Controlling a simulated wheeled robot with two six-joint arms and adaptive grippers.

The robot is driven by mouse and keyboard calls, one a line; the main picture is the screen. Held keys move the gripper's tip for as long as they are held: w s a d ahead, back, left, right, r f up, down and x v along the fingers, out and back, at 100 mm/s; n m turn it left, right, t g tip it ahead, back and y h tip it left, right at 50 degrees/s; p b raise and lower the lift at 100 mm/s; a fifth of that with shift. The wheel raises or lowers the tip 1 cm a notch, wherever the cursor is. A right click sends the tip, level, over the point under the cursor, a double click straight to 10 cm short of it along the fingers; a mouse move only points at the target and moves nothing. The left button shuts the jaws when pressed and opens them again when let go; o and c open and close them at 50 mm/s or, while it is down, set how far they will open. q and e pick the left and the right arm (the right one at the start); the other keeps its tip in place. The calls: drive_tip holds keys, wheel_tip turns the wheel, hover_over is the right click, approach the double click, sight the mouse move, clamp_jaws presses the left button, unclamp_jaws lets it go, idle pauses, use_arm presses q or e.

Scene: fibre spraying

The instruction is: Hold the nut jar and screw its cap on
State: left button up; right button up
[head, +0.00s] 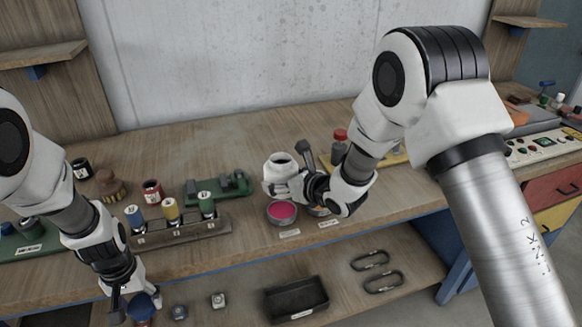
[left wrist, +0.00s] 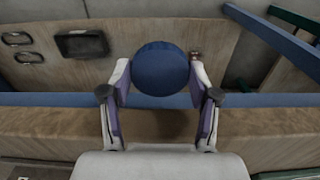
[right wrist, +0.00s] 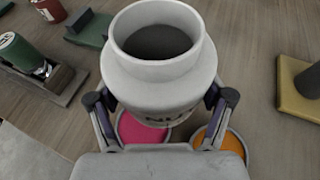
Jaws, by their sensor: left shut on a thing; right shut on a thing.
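The white nut jar (head: 279,164), with its dark mouth open and uncapped, is held upright in my right gripper (head: 287,186) above the bench. In the right wrist view the jar (right wrist: 160,62) sits between the two fingers, its lettering partly hidden by the gripper. A round blue cap (left wrist: 161,70) is held between the fingers of my left gripper (left wrist: 160,95). In the head view the cap (head: 143,304) is low at the bottom left, in front of the bench edge and well away from the jar.
A pink pot (head: 282,211) and an orange pot (right wrist: 218,130) stand below the jar. A rack of coloured spools (head: 172,236) is to the left, with a green fixture (head: 218,188) behind it. A black tray (head: 296,298) and metal links (head: 383,281) lie on the lower shelf.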

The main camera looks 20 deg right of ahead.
sight(141, 305)
use_arm(q)
drive_tip(key=shift+s+r, duration=0.1)
use_arm(e)
drive_tip(key=shift+s+r, duration=0.1)
drive_tip(key=shift+w+d, duration=0.1)
drive_tip(key=shift+w, duration=0.1)
use_arm(q)
drive_tip(key=r+p, duration=0.4)
drive_tip(key=p, duration=0.1)
drive_tip(key=shift+w+r, duration=0.2)
drive_tip(key=shift+r, duration=0.1)
use_arm(e)
drive_tip(key=w+d, duration=0.2)
drive_tip(key=w, duration=0.2)
drive_tip(key=w+d+f, duration=0.1)
drive_tip(key=w+d, duration=0.2)
drive_tip(key=w, duration=0.2)
drive_tip(key=w+d+f, duration=0.1)
drive_tip(key=w+d, duration=0.1)
drive_tip(key=w, duration=0.3)
drive_tip(key=shift+d, duration=0.3)
drive_tip(key=shift+r, duration=0.1)
use_arm(q)
drive_tip(key=shift+r, duration=0.1)
